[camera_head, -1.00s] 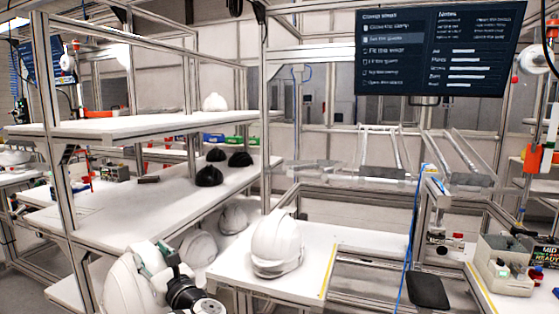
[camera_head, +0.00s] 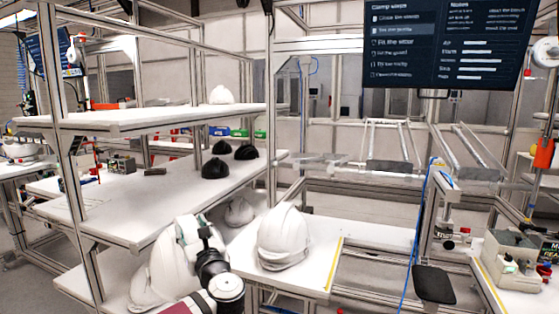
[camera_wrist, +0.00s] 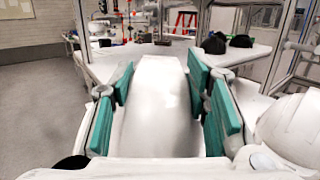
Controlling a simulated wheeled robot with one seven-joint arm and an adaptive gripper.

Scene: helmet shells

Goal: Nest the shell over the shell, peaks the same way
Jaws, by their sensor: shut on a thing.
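A white helmet shell (camera_head: 283,238) stands upright on the white table, its brim low at the front. It also shows at the right edge of the wrist view (camera_wrist: 292,128). My gripper (camera_head: 190,232) is shut on a second white shell (camera_head: 157,278), left of the standing one and apart from it. In the wrist view my gripper (camera_wrist: 164,95) has its teal pads on both sides of the held shell (camera_wrist: 160,125). The arm hides part of the held shell in the head view, and I cannot tell which way its peak points.
The white table (camera_head: 318,242) has a yellow strip along its right edge. At left is a rack with an upper shelf (camera_head: 150,115) and a lower shelf (camera_head: 110,205) bearing several black shells (camera_head: 246,152). Another white shell (camera_head: 238,212) sits low behind the table. A metal post stands behind.

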